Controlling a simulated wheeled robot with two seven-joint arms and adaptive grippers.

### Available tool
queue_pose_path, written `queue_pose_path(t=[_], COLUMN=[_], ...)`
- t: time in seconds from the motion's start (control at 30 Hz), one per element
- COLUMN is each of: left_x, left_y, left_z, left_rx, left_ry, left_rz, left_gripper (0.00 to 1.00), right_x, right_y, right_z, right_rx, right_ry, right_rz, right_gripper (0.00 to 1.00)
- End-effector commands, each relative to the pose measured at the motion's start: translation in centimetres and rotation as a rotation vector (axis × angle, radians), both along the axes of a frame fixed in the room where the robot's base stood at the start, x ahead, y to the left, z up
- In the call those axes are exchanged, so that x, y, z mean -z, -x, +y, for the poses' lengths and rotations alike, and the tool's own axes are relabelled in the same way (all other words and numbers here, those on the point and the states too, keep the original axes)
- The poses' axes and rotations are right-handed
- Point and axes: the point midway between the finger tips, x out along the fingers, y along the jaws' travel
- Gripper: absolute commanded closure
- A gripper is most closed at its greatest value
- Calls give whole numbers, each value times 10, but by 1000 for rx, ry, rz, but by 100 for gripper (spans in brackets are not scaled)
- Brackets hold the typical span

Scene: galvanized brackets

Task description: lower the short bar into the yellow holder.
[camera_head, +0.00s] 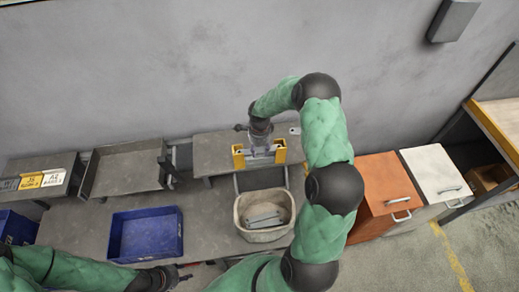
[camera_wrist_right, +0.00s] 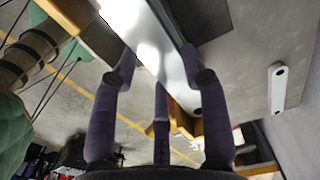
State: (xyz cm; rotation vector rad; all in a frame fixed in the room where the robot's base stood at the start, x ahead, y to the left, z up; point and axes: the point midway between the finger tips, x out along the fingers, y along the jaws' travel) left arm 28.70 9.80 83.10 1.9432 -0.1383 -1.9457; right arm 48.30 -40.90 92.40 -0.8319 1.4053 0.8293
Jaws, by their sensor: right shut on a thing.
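The yellow holder (camera_head: 280,152) stands on the raised grey platform at the back, with a yellow upright at each side. My right gripper (camera_head: 260,143) is over it, pointing down. In the right wrist view its purple fingers (camera_wrist_right: 160,85) are shut on a shiny grey metal bar (camera_wrist_right: 147,40). The holder's yellow parts (camera_wrist_right: 186,120) show close behind the bar's near end. I cannot tell whether the bar is inside the holder or just above it. My left gripper (camera_head: 180,276) is low at the front, away from the holder; its jaws are too small to read.
A beige bin (camera_head: 243,228) with grey metal pieces stands in front of the platform (camera_head: 215,150). A blue tray (camera_head: 116,235) and a grey tray (camera_head: 98,170) are to the left. Orange (camera_head: 385,185) and white (camera_head: 433,170) cabinets stand right. Another bar (camera_wrist_right: 277,88) lies at the right in the wrist view.

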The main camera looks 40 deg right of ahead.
Motion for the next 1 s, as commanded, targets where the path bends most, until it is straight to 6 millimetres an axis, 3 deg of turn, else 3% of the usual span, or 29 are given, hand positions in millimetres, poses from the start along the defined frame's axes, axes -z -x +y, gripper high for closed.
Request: queue_pose_path(t=[0.03, 0.1, 0.57, 1.0], left_x=[0, 0, 0, 0], left_y=[0, 0, 0, 0], left_z=[0, 0, 0, 0], left_rx=[0, 0, 0, 0], left_ry=[0, 0, 0, 0], left_rz=[0, 0, 0, 0], left_gripper=[60, 60, 60, 60], right_x=[-1, -1, -8, -87], right_y=[0, 0, 0, -1], right_z=[0, 0, 0, 0], right_rx=[0, 0, 0, 0], right_ry=[0, 0, 1, 1], right_rz=[-1, -1, -2, -4], right_gripper=[46, 27, 27, 27])
